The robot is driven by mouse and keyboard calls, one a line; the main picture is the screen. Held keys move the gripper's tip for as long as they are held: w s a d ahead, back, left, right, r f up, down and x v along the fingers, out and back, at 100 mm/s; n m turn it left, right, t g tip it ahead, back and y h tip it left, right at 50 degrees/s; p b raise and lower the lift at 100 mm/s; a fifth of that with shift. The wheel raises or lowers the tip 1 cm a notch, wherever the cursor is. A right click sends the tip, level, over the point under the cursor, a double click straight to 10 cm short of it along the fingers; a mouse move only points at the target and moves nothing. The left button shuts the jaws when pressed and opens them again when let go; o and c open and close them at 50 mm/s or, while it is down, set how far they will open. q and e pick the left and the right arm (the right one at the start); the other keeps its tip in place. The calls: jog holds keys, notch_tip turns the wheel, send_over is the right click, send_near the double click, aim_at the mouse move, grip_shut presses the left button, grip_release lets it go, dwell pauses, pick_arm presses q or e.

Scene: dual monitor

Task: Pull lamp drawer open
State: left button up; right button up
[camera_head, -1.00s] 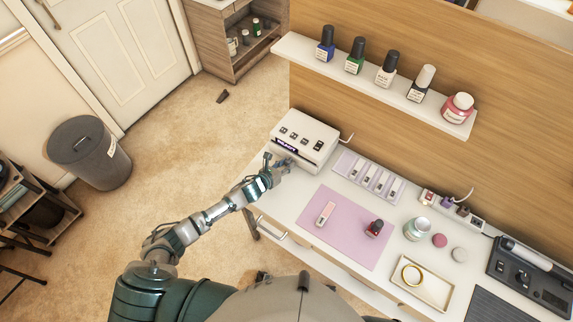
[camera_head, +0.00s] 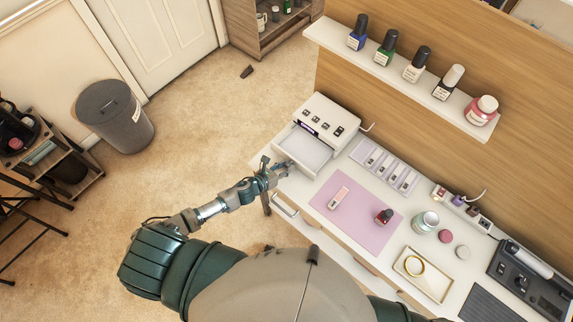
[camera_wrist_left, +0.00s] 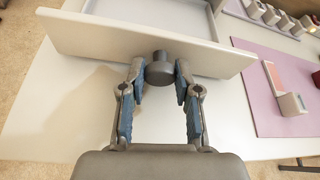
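The white lamp unit (camera_head: 328,119), with several small dark buttons on top, stands at the back left of the desk. Its drawer (camera_head: 304,152) is pulled out towards my left arm and its tray looks empty. My left gripper (camera_head: 281,168) is at the drawer's front. In the left wrist view, its two blue-padded fingers (camera_wrist_left: 160,82) stand on either side of the round grey knob (camera_wrist_left: 160,69) on the drawer front (camera_wrist_left: 100,45), closed on it. My right gripper is not in view.
A pink mat (camera_head: 352,222) with a nail file and a red bottle lies right of the drawer. A tray of samples (camera_head: 385,168) is behind it. A shelf of polish bottles (camera_head: 400,78) hangs above.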

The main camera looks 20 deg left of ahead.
pick_arm(q)
jog(key=o, duration=0.5)
jog(key=shift+c, duration=0.2)
jog(key=v, duration=1.2)
jog(key=shift+f, duration=0.1)
